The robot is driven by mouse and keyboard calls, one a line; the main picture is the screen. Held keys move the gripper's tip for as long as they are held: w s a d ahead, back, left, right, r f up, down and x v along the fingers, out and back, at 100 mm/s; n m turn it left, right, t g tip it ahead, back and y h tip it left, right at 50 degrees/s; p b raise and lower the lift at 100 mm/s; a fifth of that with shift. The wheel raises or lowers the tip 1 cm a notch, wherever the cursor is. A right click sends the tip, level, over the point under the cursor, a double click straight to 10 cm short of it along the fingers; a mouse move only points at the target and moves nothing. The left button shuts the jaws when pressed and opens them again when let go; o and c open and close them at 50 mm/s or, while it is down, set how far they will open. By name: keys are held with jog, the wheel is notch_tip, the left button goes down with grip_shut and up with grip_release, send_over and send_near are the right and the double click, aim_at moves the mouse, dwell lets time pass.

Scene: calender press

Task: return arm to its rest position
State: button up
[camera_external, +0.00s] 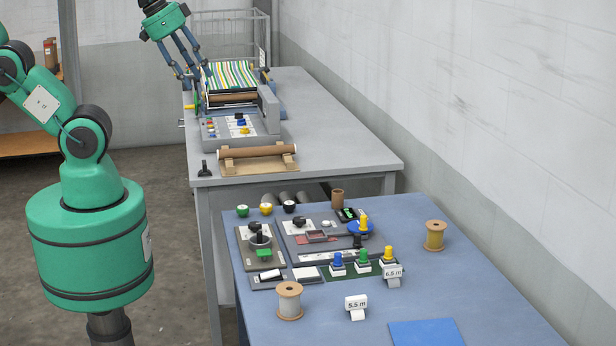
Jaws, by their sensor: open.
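My green arm rises at the left and reaches over toward the far table. Striped cloth (232,75) in green, yellow and white lies over the press's rollers. No held object shows between the fingers.
A roller (258,151) rests on a wooden cradle on the grey table (345,150). The nearer blue table (480,285) holds control panels, coloured knobs, thread spools (435,236), a blue sheet (426,333) and labels. A wire basket stands behind the press. A wall runs along the right.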

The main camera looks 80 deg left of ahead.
notch_tip(320, 180, down, 13)
jog(key=b, duration=1.3)
